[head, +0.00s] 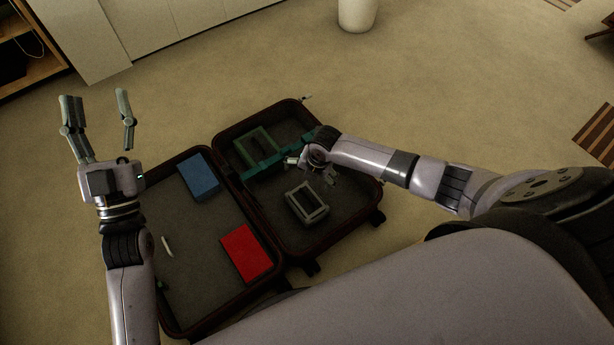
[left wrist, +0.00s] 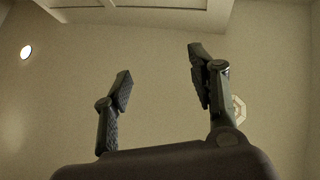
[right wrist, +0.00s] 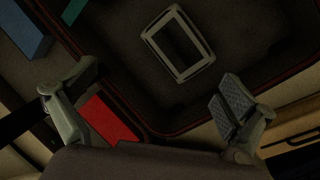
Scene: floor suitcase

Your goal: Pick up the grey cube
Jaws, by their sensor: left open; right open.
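The grey cube (head: 316,216) shows as a light grey, hollow, frame-like block with a dark middle. It lies in the right half of the open suitcase (head: 251,207). It also shows in the right wrist view (right wrist: 161,59), beyond the fingers at the upper middle. My right gripper (head: 312,171) hangs over the suitcase just behind the cube in the head view, partly hidden by its own wrist. In the right wrist view its fingers (right wrist: 140,88) are wide apart and empty. My left gripper (head: 95,95) is raised left of the suitcase, open and empty; the left wrist view (left wrist: 160,62) shows only walls and ceiling beyond it.
A green frame (head: 257,143) lies in the suitcase's far right half, near a teal piece (head: 262,166). A blue block (head: 199,177), a red block (head: 246,253) and a small white piece (head: 167,246) lie in the left half. A white cylinder (head: 357,14) stands on open carpet behind.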

